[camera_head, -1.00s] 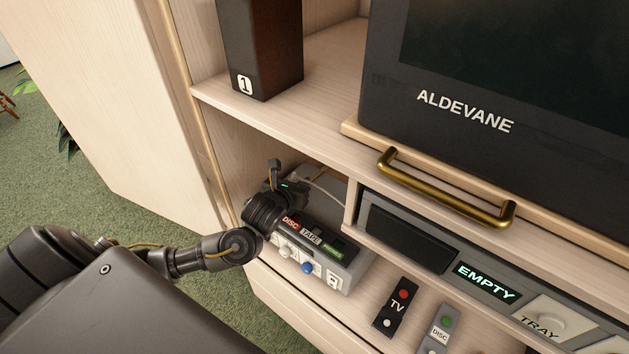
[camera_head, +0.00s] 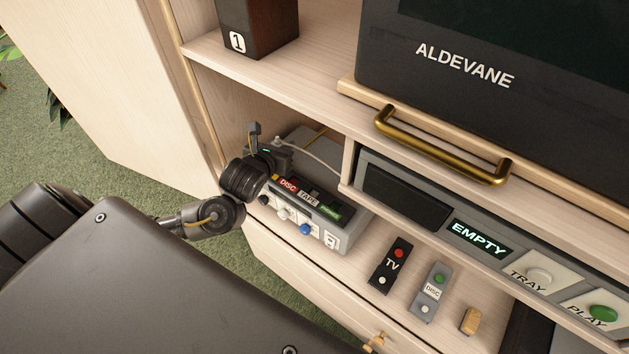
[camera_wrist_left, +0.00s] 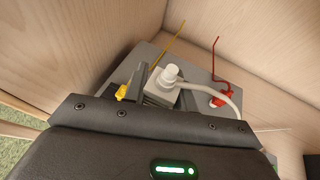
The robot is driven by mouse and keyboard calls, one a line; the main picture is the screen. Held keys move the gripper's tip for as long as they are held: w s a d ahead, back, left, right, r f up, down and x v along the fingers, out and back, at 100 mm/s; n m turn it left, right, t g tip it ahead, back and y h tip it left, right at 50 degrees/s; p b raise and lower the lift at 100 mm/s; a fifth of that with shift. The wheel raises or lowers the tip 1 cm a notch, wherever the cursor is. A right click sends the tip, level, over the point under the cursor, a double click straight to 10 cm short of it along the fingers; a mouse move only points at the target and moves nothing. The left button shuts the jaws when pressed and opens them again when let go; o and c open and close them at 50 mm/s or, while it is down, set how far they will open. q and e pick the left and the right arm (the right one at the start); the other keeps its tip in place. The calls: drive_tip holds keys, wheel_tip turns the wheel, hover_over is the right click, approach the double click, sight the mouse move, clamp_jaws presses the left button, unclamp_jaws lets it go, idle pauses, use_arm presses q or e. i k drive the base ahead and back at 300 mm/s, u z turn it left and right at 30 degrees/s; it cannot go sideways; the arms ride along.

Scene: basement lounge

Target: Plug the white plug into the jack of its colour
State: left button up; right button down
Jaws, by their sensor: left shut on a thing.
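The white plug (camera_wrist_left: 170,76) is between the fingers of my left gripper (camera_wrist_left: 163,88) in the left wrist view. Its white cable runs off to the right. The plug also shows small in the head view (camera_head: 277,140), at the gripper's tip. My left gripper (camera_head: 271,157) is shut on it above the back of the grey selector box (camera_head: 343,236). A yellow plug (camera_wrist_left: 122,92) and a red plug (camera_wrist_left: 222,98) sit left and right of it at the box. The white jack is hidden, and I cannot tell whether the plug touches it. My right gripper is out of view.
The box stands in an open cabinet bay, with a wooden wall on its left and the shelf above. A disc player (camera_head: 405,197) is to its right. Remotes (camera_head: 391,266) (camera_head: 430,292) lie in front. A brass handle (camera_head: 445,150) juts out above the player.

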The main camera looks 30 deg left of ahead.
sight(313, 195)
drive_tip(key=k, duration=1)
